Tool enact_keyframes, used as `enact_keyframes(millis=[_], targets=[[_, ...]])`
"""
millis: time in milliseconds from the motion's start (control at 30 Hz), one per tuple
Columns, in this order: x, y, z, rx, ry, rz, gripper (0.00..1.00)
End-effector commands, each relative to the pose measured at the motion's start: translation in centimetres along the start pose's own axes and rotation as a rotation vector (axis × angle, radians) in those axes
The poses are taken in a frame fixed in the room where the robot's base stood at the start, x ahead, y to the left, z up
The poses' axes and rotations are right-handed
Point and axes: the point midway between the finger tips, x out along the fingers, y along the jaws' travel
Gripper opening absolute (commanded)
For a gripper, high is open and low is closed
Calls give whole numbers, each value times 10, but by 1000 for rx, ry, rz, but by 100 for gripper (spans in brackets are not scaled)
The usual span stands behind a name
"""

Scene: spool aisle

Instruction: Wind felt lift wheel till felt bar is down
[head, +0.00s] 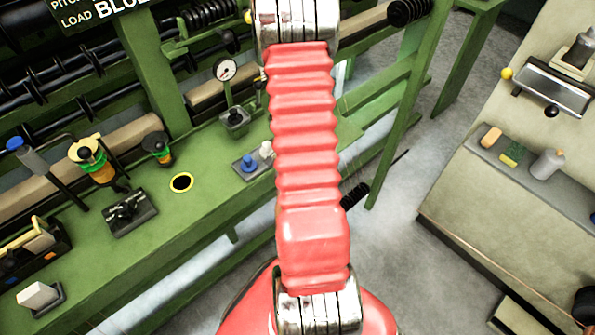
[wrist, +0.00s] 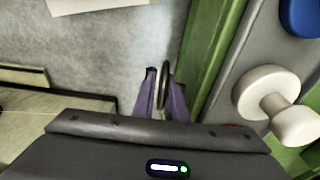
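A dark, thin ring or disc (wrist: 164,84), seen almost edge-on in the wrist view, looks like the felt lift wheel. My gripper (wrist: 159,92) has its two purple-grey fingers pointing at it, one on each side, with a narrow gap between them. I cannot tell whether the fingers touch the rim. In the head view my red arm covers the gripper and the wheel. Long beige rollers (head: 35,183) run along the green machine. I cannot tell whether one is the felt bar, or how high the bar stands.
A white knob (wrist: 272,98) and a blue knob (wrist: 302,14) are close to the right of the gripper, on a grey plate. A green bench (head: 150,225) carries a gauge (head: 226,69) and small fittings. Grey floor lies open between it and the right-hand shelf (head: 540,175).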

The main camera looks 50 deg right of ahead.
Motion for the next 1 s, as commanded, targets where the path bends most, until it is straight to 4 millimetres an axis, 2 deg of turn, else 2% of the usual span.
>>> enact_keyframes(millis=[300, 467, 667, 1000], targets=[[-1, -2, -1, -1, 2, -4, 14], [-8, -3, -2, 0, 4, -7, 14], [-27, -3, -1, -1, 4, -7, 14], [-71, -2, -1, 0, 3, -6, 14]])
